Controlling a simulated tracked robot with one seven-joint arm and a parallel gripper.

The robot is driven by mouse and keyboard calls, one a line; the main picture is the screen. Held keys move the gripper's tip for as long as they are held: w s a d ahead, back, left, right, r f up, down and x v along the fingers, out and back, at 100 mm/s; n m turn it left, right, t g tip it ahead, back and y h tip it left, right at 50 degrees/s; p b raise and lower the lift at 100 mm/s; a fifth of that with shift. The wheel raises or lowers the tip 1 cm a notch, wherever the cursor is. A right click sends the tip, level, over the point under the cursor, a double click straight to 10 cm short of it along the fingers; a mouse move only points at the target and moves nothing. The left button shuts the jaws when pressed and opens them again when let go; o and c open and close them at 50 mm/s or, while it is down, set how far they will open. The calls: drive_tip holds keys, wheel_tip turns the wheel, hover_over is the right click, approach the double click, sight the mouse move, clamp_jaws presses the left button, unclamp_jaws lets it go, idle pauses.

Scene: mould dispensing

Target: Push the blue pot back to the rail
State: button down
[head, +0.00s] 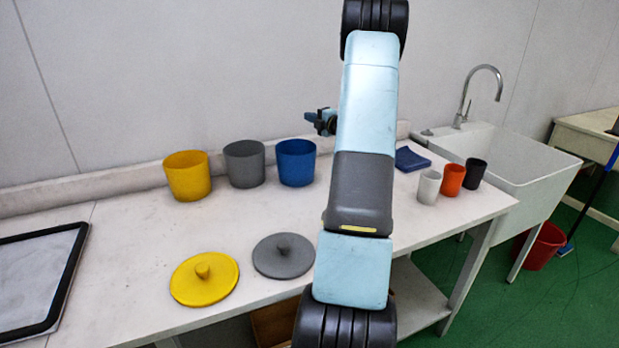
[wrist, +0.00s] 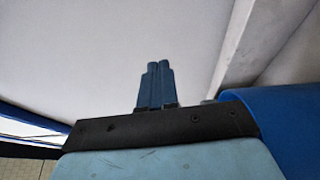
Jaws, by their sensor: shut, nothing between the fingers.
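The blue pot (head: 297,163) stands upright and open at the back of the table, at the right end of a row of three pots. The pale rail (head: 95,184) runs along the table's back edge; the pot hides the part behind it, and I cannot tell whether they touch. My gripper (head: 311,120) is above the pot's right rim in the head view, partly hidden by my arm. In the wrist view my gripper (wrist: 154,85) is shut and empty, its blue fingers side by side. The blue pot (wrist: 290,125) fills the lower right there, beside the fingers.
A grey pot (head: 244,164) stands close left of the blue pot, then a yellow pot (head: 187,176). Yellow (head: 204,285) and grey (head: 284,262) lids lie in front. Small cups (head: 452,180) and blue cloths (head: 411,159) are right of my arm. A black-rimmed tray (head: 72,280) lies left.

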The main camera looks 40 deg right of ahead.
hover_over(308, 171)
drive_tip(key=s+a, duration=0.2)
drive_tip(key=s, duration=0.2)
drive_tip(key=f, duration=1.5)
drive_tip(key=shift+s+a, duration=0.15)
drive_tip(key=shift+a, duration=0.1)
drive_tip(key=shift+w+d, duration=0.3)
drive_tip(key=shift+w, duration=0.1)
drive_tip(key=w+d, duration=0.2)
drive_tip(key=w, duration=0.1)
drive_tip(key=shift+d, duration=0.1)
drive_tip(key=shift+s, duration=0.1)
